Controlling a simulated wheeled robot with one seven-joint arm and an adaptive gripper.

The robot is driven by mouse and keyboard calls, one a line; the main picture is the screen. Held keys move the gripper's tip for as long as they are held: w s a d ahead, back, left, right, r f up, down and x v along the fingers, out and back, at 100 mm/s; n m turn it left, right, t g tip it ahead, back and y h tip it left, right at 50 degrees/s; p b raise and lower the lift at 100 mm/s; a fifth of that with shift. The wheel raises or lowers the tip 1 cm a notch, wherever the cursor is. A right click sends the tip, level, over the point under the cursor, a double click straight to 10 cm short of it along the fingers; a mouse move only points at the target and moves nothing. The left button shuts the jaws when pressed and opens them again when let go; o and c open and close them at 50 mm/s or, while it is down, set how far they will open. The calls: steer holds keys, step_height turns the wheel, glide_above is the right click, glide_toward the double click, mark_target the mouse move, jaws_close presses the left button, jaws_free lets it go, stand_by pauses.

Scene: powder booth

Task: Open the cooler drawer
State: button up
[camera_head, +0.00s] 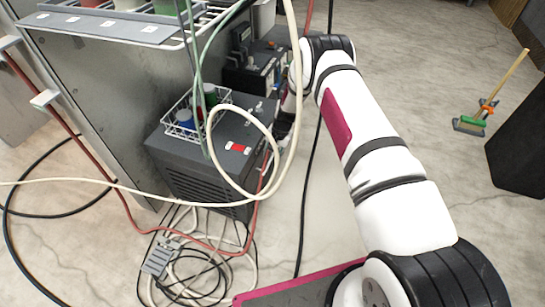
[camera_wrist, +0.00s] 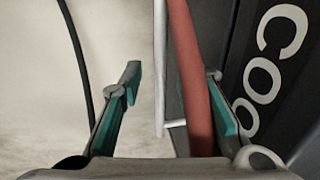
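The cooler shows in the wrist view as a dark panel (camera_wrist: 265,75) with large white letters reading "Coo", turned on their side. A pale bar (camera_wrist: 160,70) that looks like a drawer handle runs up the picture beside it, with a short bend at its lower end. My gripper (camera_wrist: 172,85) is open, with teal-padded fingers on either side of the bar and a red hose (camera_wrist: 190,75). I see no clear contact with the bar. In the head view, my arm reaches to the right side of a dark grey box (camera_head: 190,165), likely the cooler; my gripper is mostly hidden there.
A white wire basket (camera_head: 187,132) holding bottles stands on the grey box. Looped cream and red hoses (camera_head: 245,190) hang in front of it. A power strip (camera_head: 160,255) and tangled cables lie on the floor.

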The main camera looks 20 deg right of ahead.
steer(key=shift+a+f, duration=0.1)
steer(key=shift+f, duration=0.45)
steer(key=shift+w, duration=0.1)
jaws_close()
steer(key=s+d+p, duration=0.1)
steer(key=s+d, duration=0.6)
steer(key=d, duration=0.3)
steer(key=s+d+p, duration=0.1)
steer(key=s+d, duration=0.7)
steer(key=d, duration=0.3)
steer(key=shift+s+d, duration=0.2)
steer(key=shift+s, duration=0.1)
